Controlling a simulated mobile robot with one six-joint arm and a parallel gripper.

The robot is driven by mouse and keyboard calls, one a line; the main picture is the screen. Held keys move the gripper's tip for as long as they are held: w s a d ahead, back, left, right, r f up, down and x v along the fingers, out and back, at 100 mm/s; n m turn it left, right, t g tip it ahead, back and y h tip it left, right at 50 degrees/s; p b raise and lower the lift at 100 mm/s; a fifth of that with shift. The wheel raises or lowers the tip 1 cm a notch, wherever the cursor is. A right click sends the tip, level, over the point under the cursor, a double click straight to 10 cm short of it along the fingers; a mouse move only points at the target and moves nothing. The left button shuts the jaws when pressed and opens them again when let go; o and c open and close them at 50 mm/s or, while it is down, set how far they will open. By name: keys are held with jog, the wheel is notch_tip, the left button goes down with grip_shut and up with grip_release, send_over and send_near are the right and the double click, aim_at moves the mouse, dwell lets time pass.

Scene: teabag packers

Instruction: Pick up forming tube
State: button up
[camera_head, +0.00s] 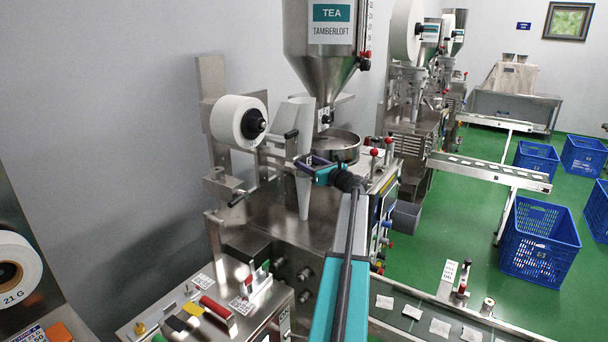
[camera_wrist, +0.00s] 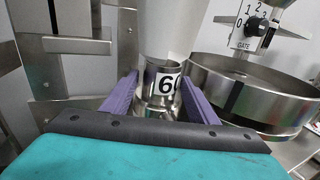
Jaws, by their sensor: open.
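The forming tube (camera_wrist: 153,80) is a short shiny metal cylinder with a white label reading what looks like "60", its end partly cut off by the right finger. It stands upright in the wrist view, between the two purple fingers of my gripper (camera_wrist: 158,100). The fingers are open, one on each side of it; I cannot tell whether either touches. In the head view my teal and purple gripper (camera_head: 311,162) reaches to the packing machine, just left of the round metal pan. The tube is small and mostly hidden by the gripper there.
The round pan (camera_wrist: 215,75) is close on the right, under the TEA hopper (camera_head: 320,45). A metal bracket (camera_wrist: 65,45) stands left. Several small tools lie on the front panel (camera_head: 270,305).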

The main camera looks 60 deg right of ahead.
jog(key=shift+p+x, duration=0.5)
jog(key=shift+x, duration=1.05)
jog(key=shift+c, duration=0.2)
grip_shut()
